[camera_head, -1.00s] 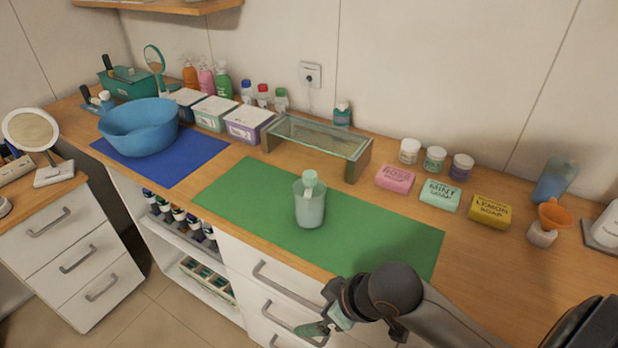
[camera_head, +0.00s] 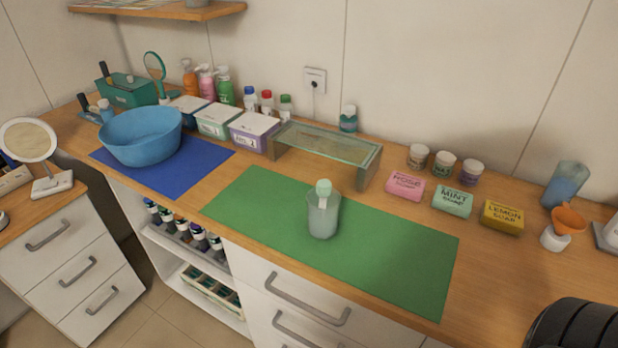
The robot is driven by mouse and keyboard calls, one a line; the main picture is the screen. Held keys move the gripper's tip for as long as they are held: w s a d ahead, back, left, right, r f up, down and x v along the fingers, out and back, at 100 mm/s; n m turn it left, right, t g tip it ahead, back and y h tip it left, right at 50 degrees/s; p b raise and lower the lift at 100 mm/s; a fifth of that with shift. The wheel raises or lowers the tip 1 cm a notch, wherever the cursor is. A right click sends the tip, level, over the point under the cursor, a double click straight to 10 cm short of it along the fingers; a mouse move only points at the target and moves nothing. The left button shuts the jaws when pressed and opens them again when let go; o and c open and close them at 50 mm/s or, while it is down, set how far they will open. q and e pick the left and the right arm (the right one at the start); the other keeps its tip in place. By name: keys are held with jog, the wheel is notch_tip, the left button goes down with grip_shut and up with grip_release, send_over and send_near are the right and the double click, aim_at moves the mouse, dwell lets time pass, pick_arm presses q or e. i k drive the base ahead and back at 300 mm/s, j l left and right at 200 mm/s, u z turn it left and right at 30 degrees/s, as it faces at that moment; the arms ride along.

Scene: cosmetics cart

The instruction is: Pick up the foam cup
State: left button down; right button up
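A pale, translucent grey-green cup (camera_head: 323,216) stands upright on the green mat (camera_head: 400,262) on the counter. It is the likely foam cup. A small item with a pale mint top (camera_head: 323,188) sticks up out of its mouth; its lower part is hidden in the cup. Neither of my grippers is in view, and nothing touches the cup.
A glass-topped riser (camera_head: 335,146) stands behind the mat. Pink soap (camera_head: 405,186), mint soap (camera_head: 452,202) and yellow soap (camera_head: 502,217) lie to its right. A blue bowl (camera_head: 141,137) stands on a blue mat (camera_head: 205,170) at left. The green mat's right half is clear.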

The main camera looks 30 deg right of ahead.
aim_at(323, 214)
jog(key=i+j+z, duration=0.15)
jog(key=i+j, duration=0.55)
jog(key=j+z, duration=0.2)
jog(key=z, duration=1.65)
jog(key=k+j, duration=0.15)
jog(key=j, duration=0.15)
jog(key=k+j, duration=0.15)
jog(key=i+l, duration=0.35)
